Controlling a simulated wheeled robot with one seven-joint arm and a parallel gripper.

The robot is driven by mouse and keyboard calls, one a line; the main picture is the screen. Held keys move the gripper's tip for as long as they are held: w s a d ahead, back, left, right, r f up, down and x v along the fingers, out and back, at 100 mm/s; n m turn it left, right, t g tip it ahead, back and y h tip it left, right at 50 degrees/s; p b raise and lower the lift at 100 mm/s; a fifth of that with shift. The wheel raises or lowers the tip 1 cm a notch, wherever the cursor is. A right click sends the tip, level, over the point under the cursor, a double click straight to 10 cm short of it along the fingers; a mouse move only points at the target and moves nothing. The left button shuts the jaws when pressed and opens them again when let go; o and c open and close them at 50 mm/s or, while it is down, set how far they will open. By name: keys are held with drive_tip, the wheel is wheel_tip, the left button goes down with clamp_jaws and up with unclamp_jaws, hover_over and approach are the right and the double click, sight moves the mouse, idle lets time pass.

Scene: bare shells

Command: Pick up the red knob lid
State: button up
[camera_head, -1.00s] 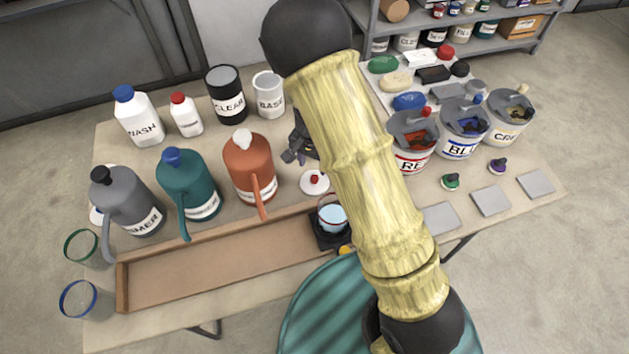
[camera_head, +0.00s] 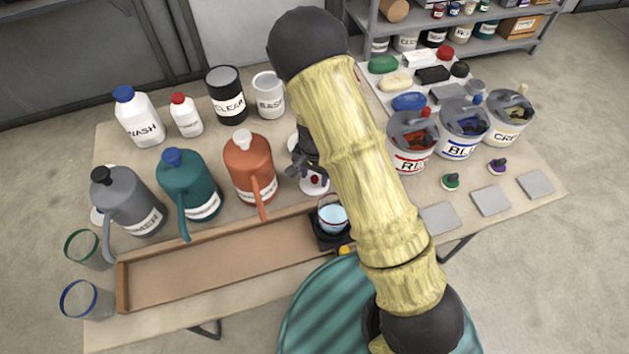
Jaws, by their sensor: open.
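The red knob lid (camera_head: 315,182) is a white disc with a small red knob. It lies on the table between the orange jug and my arm, behind the small black stand. My gripper (camera_head: 304,168) is open and empty, just above and behind the lid, and it covers the lid's far part. My arm hides part of the gripper, and I cannot tell whether the fingers touch the lid.
An orange jug (camera_head: 249,168) stands close to the left of the gripper. A clear cup of pale blue liquid (camera_head: 332,215) stands on a black base in front. A wooden tray (camera_head: 120,290) lies front left. Paint buckets (camera_head: 411,160) stand to the right.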

sight(315, 177)
clamp_jaws()
idle(0.3)
wheel_tip(315, 177, up, 10)
idle(0.5)
idle(0.4)
